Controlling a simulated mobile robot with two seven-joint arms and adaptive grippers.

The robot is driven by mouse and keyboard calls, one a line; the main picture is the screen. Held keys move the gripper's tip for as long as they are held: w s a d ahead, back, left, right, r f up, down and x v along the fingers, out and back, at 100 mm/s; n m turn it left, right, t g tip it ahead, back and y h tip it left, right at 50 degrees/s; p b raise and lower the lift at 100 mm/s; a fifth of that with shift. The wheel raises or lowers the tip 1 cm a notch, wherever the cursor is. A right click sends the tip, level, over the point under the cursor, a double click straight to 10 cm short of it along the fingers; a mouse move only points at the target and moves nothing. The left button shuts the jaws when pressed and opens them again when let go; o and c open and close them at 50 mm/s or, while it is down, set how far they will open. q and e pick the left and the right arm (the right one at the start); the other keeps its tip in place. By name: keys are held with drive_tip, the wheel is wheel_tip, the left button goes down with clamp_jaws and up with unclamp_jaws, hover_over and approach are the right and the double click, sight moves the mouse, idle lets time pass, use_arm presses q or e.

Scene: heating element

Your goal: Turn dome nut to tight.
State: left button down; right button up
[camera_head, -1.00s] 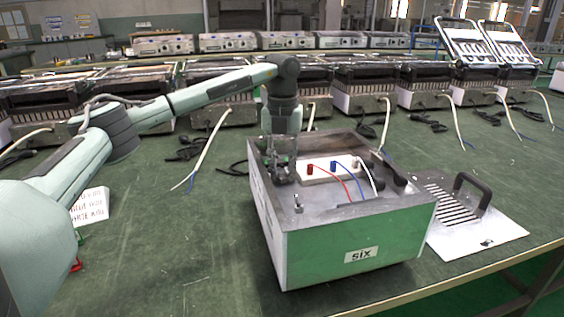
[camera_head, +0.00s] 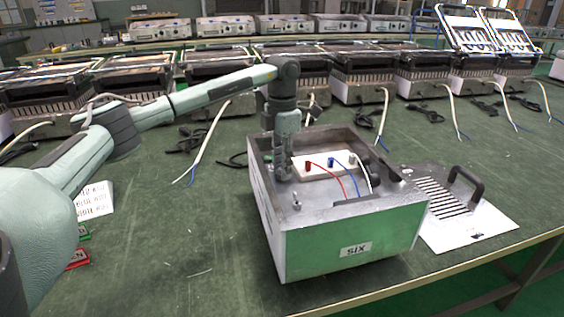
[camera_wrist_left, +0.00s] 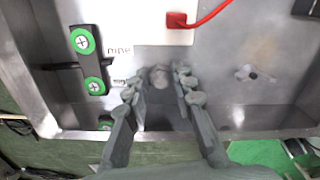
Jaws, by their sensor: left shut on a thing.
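The open-topped heating element box (camera_head: 350,240), with a green front labelled "six", stands on the green table. My left gripper (camera_head: 283,172) points down into its back left corner. In the left wrist view the rounded metal dome nut (camera_wrist_left: 160,76) sits between the fingertips of my left gripper (camera_wrist_left: 162,88), which is shut on it. The nut's lower part is hidden, so I cannot tell how tight it is. My right gripper is not in view.
A white terminal block (camera_head: 325,166) with red, blue and white wires is close beside the gripper. A small metal fitting (camera_head: 296,201) stands nearer the front. A slotted cover with a black handle (camera_head: 466,190) lies right of the box. The table left of the box is mostly clear.

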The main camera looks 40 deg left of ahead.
use_arm(q)
drive_tip(key=m, duration=0.5)
drive_tip(key=shift+m, duration=0.3)
drive_tip(key=m, duration=0.6)
drive_tip(key=shift+s+d, duration=0.1)
drive_tip(key=shift+s, duration=0.05)
drive_tip(key=m, duration=0.6)
drive_tip(key=shift+s+m, duration=0.1)
drive_tip(key=shift+m, duration=0.2)
drive_tip(key=m, duration=0.5)
drive_tip(key=shift+m, duration=0.3)
drive_tip(key=c, duration=1.3)
unclamp_jaws()
wheel_tip(320, 180, up, 12)
drive_tip(key=shift+r, duration=0.1)
